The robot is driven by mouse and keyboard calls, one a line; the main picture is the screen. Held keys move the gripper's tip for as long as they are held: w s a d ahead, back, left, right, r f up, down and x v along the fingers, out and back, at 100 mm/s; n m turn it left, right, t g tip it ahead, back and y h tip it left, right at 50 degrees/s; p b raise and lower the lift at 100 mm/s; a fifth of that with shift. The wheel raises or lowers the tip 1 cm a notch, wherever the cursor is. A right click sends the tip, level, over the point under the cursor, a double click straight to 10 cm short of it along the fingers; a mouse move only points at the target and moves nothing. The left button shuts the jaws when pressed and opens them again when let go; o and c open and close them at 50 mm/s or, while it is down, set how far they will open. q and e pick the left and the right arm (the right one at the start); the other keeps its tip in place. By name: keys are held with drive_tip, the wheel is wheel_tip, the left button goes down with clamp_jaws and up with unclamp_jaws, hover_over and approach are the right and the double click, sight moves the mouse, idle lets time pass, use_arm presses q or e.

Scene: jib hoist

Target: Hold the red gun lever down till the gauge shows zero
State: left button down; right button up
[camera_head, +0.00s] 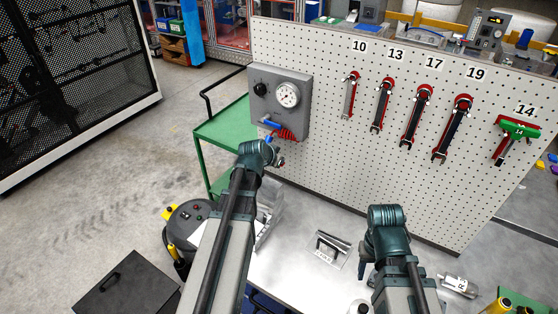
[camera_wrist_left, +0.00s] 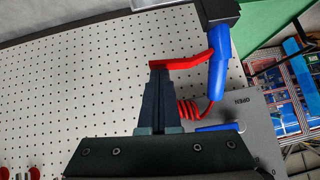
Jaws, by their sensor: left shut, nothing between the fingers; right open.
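The grey panel (camera_head: 280,100) on the pegboard carries a round white gauge (camera_head: 288,95); its needle is too small to read. The blue gun (camera_wrist_left: 219,65) with its red lever (camera_wrist_left: 182,63) shows in the left wrist view. My left gripper (camera_wrist_left: 158,75) is shut and empty, its tips at the free end of the red lever; whether they touch it I cannot tell. In the head view my left gripper (camera_head: 277,160) is mostly hidden by its wrist, below the panel. My right gripper (camera_head: 370,274) is open and empty above the bench, partly hidden by its arm.
Wrenches (camera_head: 417,116) and a green-headed tool (camera_head: 518,130) hang on the pegboard (camera_head: 330,130). A green cart (camera_head: 222,135) stands left. A metal plate with a handle (camera_head: 328,249) lies on the bench.

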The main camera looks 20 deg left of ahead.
use_arm(q)
drive_tip(key=shift+r, duration=0.1)
idle(0.3)
drive_tip(key=shift+r+p, duration=0.65)
drive_tip(key=shift+p, duration=0.15)
drive_tip(key=s+a+r+p, duration=0.2)
drive_tip(key=s+r+p, duration=0.4)
drive_tip(key=r+p, duration=0.5)
drive_tip(key=shift+s, duration=0.4)
